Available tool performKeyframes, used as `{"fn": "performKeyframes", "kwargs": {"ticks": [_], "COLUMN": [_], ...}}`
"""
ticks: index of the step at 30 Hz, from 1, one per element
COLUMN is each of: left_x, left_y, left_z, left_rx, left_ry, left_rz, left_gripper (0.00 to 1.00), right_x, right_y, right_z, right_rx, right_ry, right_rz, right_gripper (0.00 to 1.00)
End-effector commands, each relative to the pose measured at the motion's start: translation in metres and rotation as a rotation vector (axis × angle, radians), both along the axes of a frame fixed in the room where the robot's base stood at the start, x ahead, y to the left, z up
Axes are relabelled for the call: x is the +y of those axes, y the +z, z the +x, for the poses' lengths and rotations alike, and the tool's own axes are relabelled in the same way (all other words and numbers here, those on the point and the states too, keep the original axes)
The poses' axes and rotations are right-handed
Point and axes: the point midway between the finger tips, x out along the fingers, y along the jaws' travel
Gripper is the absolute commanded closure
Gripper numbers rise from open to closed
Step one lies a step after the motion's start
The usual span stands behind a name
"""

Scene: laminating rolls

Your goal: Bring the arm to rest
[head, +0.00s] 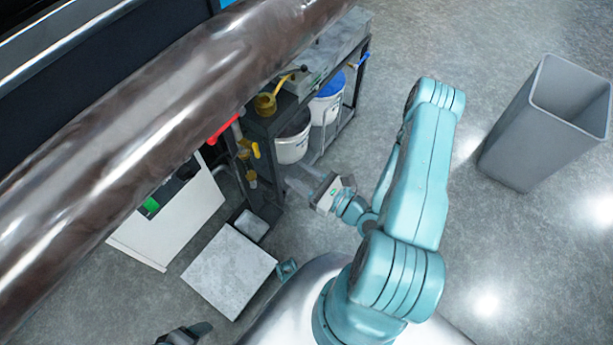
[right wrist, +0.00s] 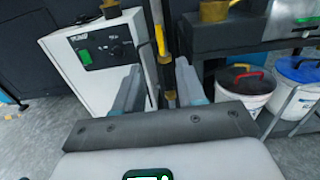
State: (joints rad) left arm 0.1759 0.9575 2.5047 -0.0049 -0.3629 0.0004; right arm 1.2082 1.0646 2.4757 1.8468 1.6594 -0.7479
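My right arm (head: 415,190) is teal and reaches forward from the bottom centre in the head view. My right gripper (head: 304,182) is at its end, over the floor in front of the black cart. In the right wrist view the two pale fingers of the right gripper (right wrist: 157,82) stand apart with nothing held between them. They point toward the gap between the white cabinet and the cart.
A large shiny roll (head: 150,130) crosses the upper left. A white cabinet (head: 180,225), a floor-scale plate (head: 230,272) and a black cart (head: 275,120) with white buckets (head: 292,148) stand left of the arm. A grey bin (head: 530,130) stands right. Floor between arm and bin is clear.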

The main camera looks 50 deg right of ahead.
Motion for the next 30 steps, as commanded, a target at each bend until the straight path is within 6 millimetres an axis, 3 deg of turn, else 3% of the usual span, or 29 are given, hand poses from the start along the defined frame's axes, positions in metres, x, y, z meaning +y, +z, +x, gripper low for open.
{"fn": "performKeyframes", "kwargs": {"ticks": [7,24,30], "left_x": [0.0,0.0,0.0], "left_y": [0.002,0.002,0.0], "left_z": [0.0,0.0,0.0], "left_rx": [0.0,0.0,0.0], "left_ry": [0.0,0.0,0.0], "left_rz": [0.0,0.0,0.0], "left_gripper": [0.32,0.32,0.32], "right_x": [-0.001,-0.001,0.01], "right_y": [0.0,0.0,-0.004], "right_z": [-0.017,-0.017,-0.013], "right_rx": [0.0,0.0,0.003], "right_ry": [0.0,0.002,0.05], "right_rz": [-0.001,-0.005,-0.112], "right_gripper": [0.6,0.6,0.6]}}
